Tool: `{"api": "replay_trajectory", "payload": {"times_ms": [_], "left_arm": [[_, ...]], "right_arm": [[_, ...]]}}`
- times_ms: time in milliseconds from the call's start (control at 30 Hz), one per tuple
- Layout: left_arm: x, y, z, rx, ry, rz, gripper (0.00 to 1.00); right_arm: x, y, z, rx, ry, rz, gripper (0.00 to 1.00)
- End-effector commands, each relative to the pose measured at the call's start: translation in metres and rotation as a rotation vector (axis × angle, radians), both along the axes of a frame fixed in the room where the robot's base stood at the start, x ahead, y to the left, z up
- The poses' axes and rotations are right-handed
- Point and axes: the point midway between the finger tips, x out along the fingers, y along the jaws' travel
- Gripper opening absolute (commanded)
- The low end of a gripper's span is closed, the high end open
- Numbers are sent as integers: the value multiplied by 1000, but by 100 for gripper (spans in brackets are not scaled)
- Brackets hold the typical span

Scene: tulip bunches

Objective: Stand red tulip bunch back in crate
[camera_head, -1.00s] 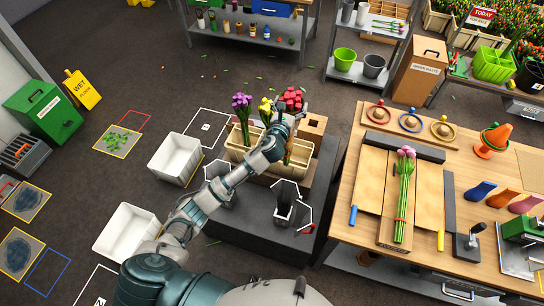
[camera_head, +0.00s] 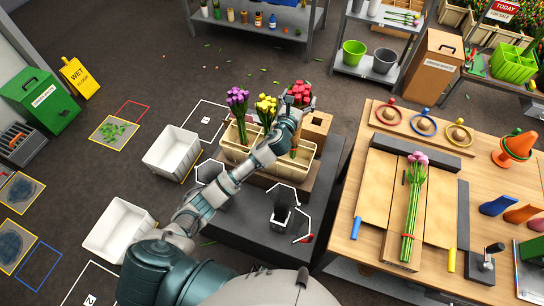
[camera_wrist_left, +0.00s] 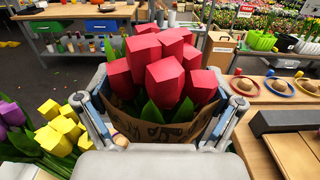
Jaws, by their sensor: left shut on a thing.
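The red tulip bunch (camera_head: 299,92) is upright at the right end of the cream crate (camera_head: 238,152). My left gripper (camera_head: 304,112) is shut on this bunch. In the left wrist view, the red blooms (camera_wrist_left: 165,72) rise from a brown paper wrap (camera_wrist_left: 160,130), with a finger on each side. The arm hides part of the crate, and I cannot tell whether the stems rest on its floor. A purple bunch (camera_head: 237,98) and a yellow bunch (camera_head: 266,106) stand in the crate to the left. My right gripper is not in view.
The crate is on a dark low platform (camera_head: 245,225) with a grey holder (camera_head: 281,212) in front. A wooden block (camera_head: 317,122) is close right of the bunch. A wooden workbench (camera_head: 355,195) with pink tulips (camera_head: 414,200) is at right. White bins (camera_head: 172,153) are at left.

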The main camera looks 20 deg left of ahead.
Motion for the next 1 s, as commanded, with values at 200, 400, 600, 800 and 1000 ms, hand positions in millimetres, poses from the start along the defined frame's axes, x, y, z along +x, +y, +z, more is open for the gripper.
{"api": "replay_trajectory", "payload": {"times_ms": [200, 400, 600, 800, 1000], "left_arm": [[0, 1, -44, -3, 4, 1, 37], [0, 1, -64, 0, 0, 1, 37], [1, 0, -92, -2, 3, 1, 37], [1, 1, -100, 1, 0, 0, 37], [1, 1, -103, 1, 2, 0, 95]], "right_arm": [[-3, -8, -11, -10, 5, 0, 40], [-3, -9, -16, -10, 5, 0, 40], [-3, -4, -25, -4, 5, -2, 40], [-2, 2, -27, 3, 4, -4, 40], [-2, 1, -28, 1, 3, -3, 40]]}}
